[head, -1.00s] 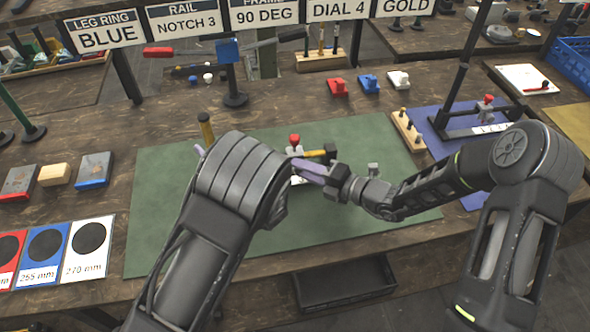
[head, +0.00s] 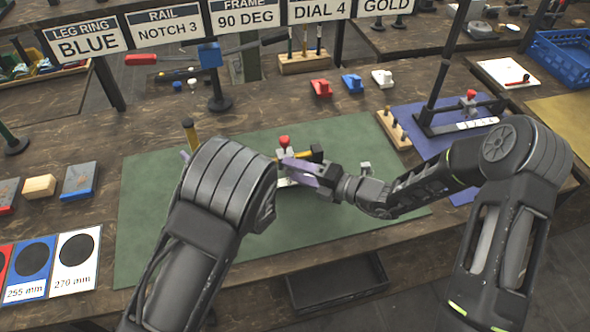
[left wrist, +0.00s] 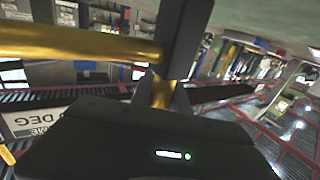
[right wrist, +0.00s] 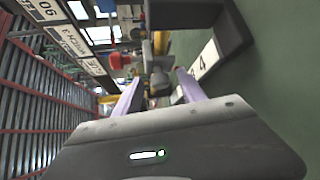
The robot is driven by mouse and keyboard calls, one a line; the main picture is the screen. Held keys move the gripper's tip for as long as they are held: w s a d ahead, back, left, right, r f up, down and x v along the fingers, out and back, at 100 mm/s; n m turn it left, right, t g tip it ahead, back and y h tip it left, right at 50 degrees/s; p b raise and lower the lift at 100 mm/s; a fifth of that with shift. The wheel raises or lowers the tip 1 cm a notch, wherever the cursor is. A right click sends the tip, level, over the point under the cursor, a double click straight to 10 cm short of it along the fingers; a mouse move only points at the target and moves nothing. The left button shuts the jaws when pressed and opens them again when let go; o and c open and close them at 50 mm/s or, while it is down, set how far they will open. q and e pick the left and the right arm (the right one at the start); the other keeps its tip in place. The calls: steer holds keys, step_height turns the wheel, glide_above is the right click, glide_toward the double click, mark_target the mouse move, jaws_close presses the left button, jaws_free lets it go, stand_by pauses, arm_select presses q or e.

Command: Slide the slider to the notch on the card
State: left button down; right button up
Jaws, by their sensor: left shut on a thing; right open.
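The card reading RAIL NOTCH 3 (head: 167,27) hangs at the back left. On the green mat (head: 150,215), a red-knobbed slider (head: 284,141) stands on a rail largely hidden by my arms. A number strip marked 4 (right wrist: 204,60) shows in the right wrist view. My right gripper (head: 292,168) is open, its purple fingers close by the slider; I cannot tell whether they touch it. My left gripper (head: 186,154) is mostly hidden behind its forearm. It is shut on a brass-coloured bar (head: 189,132), which crosses the left wrist view (left wrist: 80,45).
A second rail stand with a red knob (head: 469,99) is on the blue mat at right. A wooden peg block (head: 393,130) lies between the mats. Red, blue and white small blocks (head: 352,83) sit behind. Size cards (head: 75,262) lie at front left.

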steer(key=v, duration=1.1)
steer(key=shift+s+d, duration=0.2)
steer(key=shift+a, duration=0.15)
